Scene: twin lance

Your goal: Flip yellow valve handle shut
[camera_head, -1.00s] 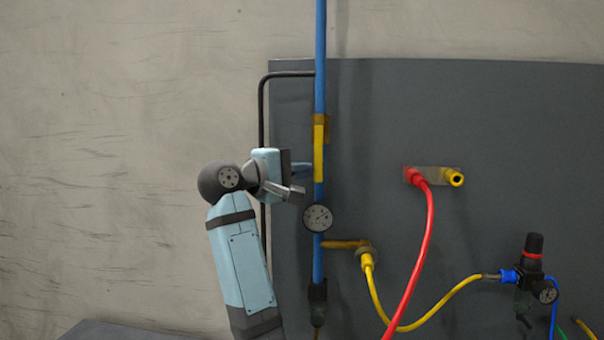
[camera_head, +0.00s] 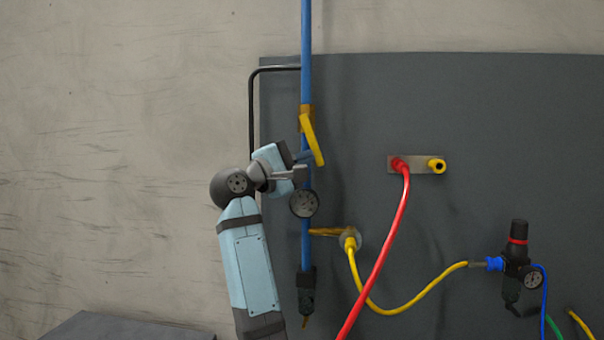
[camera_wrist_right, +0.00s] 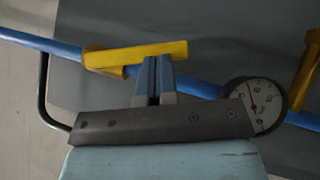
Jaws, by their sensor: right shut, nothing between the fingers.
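The yellow valve handle (camera_head: 312,140) sits on the blue vertical pipe (camera_head: 306,45). It is tilted, its lower end swung out to the right of the pipe. My right gripper (camera_head: 304,164) is shut and empty, its fingertips at the left side of the handle's lower part. In the right wrist view the shut fingers (camera_wrist_right: 154,70) reach up to the edge of the yellow handle (camera_wrist_right: 150,54) and seem to touch it. My left gripper is not in view.
A round gauge (camera_head: 304,204) sits on the pipe just below my gripper. A red hose (camera_head: 380,260) and a yellow hose (camera_head: 385,312) hang to the right. A black regulator (camera_head: 517,265) is at far right. A dark panel (camera_head: 450,110) stands behind.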

